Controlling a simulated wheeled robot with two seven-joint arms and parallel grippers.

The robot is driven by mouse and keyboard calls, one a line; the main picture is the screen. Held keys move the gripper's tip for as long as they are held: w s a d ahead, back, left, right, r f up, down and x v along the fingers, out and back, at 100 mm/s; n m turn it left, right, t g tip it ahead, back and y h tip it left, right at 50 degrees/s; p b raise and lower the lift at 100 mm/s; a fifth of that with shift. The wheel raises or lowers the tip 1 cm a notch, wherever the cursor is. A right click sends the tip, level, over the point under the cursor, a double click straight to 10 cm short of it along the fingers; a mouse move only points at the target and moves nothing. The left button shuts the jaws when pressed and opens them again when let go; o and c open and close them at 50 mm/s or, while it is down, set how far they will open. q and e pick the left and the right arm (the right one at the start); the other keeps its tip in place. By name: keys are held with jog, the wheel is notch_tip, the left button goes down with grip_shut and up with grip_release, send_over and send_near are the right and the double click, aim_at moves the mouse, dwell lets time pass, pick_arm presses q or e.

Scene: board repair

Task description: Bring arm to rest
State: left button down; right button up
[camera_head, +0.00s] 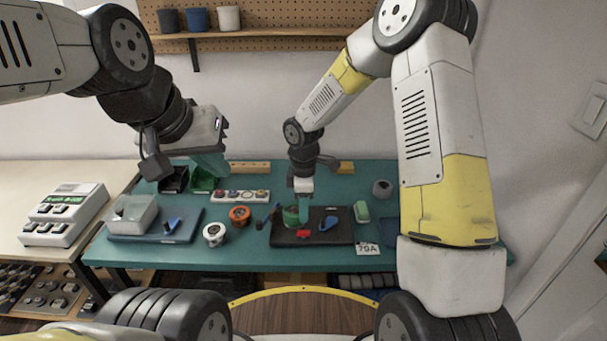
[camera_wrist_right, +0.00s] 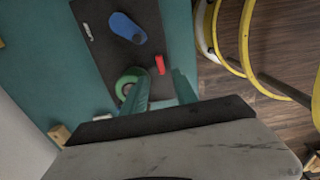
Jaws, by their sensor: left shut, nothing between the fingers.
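My left gripper (camera_head: 210,165) hangs at the left over the back of the teal bench, near a dark bin and a green bin. Its teal fingers are together with nothing between them. My right gripper (camera_head: 303,208) points down over the black mat (camera_head: 335,238). In the right wrist view its two teal fingers (camera_wrist_right: 162,90) stand apart with nothing between them. A green ring (camera_wrist_right: 129,80) lies on the mat close by the fingertips. A red block (camera_wrist_right: 160,65) and a blue piece (camera_wrist_right: 127,28) also lie on the mat.
A blue mat (camera_head: 185,222) with a grey box (camera_head: 132,215) is at the bench's left. White (camera_head: 214,234) and orange (camera_head: 240,215) rolls stand between the mats. A shelf (camera_head: 270,33) with cups is above. A yellow curved rail (camera_head: 302,289) runs in front of the bench.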

jog(key=s+d+r+m+t, duration=0.1)
jog(key=s+d+r+m, duration=0.25)
jog(key=r, duration=0.55)
jog(key=s+d+r+m+t, duration=0.1)
jog(key=s+d+r+m, duration=0.1)
jog(key=d+r+m, duration=0.45)
jog(key=s+d+r+m+t+y, duration=0.2)
jog(key=s+d+r+m+t, duration=0.2)
jog(key=s+r+m, duration=0.3)
jog(key=s+r, duration=0.5)
jog(key=s, duration=0.3)
jog(key=shift+s+r+m, duration=0.15)
jog(key=shift+m, duration=0.15)
jog(key=shift+d, duration=0.1)
